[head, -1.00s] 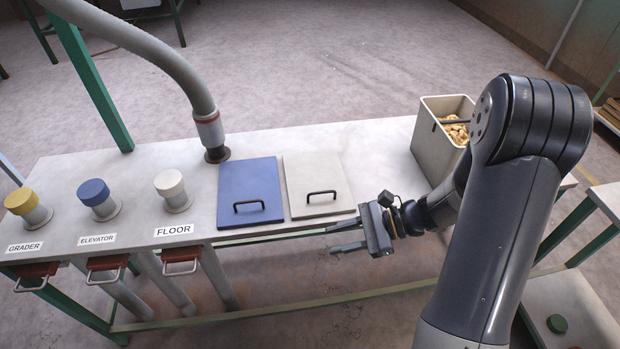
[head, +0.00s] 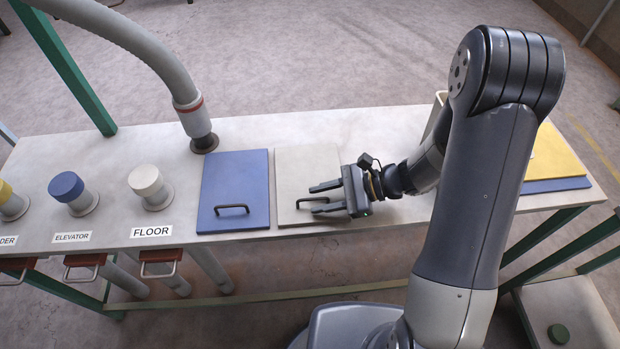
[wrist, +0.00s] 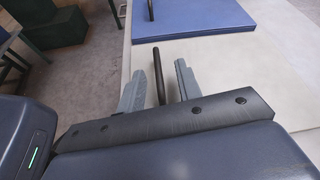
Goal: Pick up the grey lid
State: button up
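The grey lid (head: 309,166) is a pale square plate lying flat on the bench, just right of the blue lid (head: 235,175). A black bar handle (head: 312,200) stands near its front edge. My gripper (head: 320,199) is over the front right part of the grey lid, pointing left, with its fingers apart. In the wrist view the handle (wrist: 158,78) lies between the two open fingers (wrist: 157,88), with gaps seen on both sides. The grey lid (wrist: 225,85) fills the right of that view. I cannot tell the exact height of the fingers against the handle.
A grey hose (head: 194,115) drops to the bench behind the blue lid. Capped ports with labels, including a white-capped one (head: 147,182), stand at left. A yellow panel (head: 556,155) lies on a blue one at right. A bin is mostly hidden behind my arm.

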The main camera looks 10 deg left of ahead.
jog(key=shift+x, duration=1)
grip_shut()
